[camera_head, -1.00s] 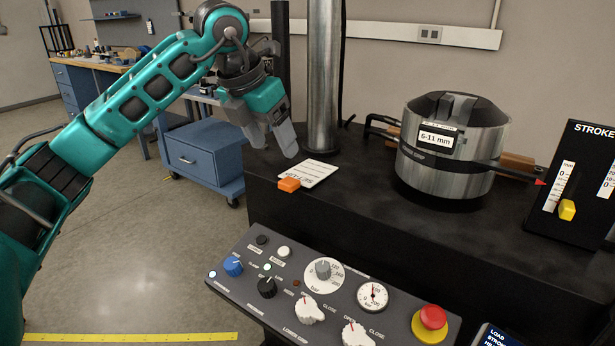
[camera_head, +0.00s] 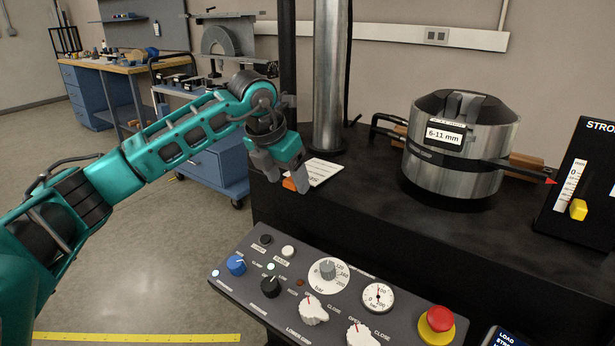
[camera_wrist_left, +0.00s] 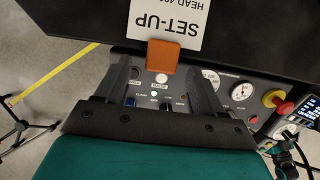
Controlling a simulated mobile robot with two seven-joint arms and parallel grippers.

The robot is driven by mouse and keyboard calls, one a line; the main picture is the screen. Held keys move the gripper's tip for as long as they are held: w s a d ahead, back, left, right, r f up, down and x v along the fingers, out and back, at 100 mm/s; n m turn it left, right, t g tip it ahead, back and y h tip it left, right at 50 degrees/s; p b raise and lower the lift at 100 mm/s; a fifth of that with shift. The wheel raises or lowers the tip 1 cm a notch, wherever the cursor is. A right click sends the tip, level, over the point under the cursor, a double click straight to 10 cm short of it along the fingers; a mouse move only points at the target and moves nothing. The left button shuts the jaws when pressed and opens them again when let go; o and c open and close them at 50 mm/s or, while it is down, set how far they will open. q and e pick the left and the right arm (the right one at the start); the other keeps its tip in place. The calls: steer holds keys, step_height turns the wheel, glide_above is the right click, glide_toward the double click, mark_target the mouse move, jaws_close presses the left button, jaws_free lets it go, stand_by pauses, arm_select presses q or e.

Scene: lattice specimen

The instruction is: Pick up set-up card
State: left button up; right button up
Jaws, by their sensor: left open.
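The set-up card (camera_head: 325,172) is a white card with an orange tab (camera_head: 291,184), lying flat on the black machine bed near its left edge. In the left wrist view the card (camera_wrist_left: 175,20) shows upside-down "SET-UP" print, and its orange tab (camera_wrist_left: 163,56) points toward my gripper. My left gripper (camera_head: 284,186) is open and empty, over the tab end of the card with its fingers pointing down. In the wrist view the tab lies between and just beyond the fingertips (camera_wrist_left: 163,72). The fingers hide part of the tab in the head view. My right gripper is not in view.
A steel column (camera_head: 331,80) stands behind the card. A round metal grip head (camera_head: 455,150) marked 6-11 mm sits to the right. The control panel (camera_head: 225,275) with knobs and a red button (camera_head: 440,318) lies in front. The bed between card and grip head is clear.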

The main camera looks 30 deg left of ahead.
arm_select(q)
steer(key=shift+w+f, duration=0.1)
steer(key=shift+f, duration=0.1)
steer(key=shift+c, duration=0.5)
steer(key=c, duration=1)
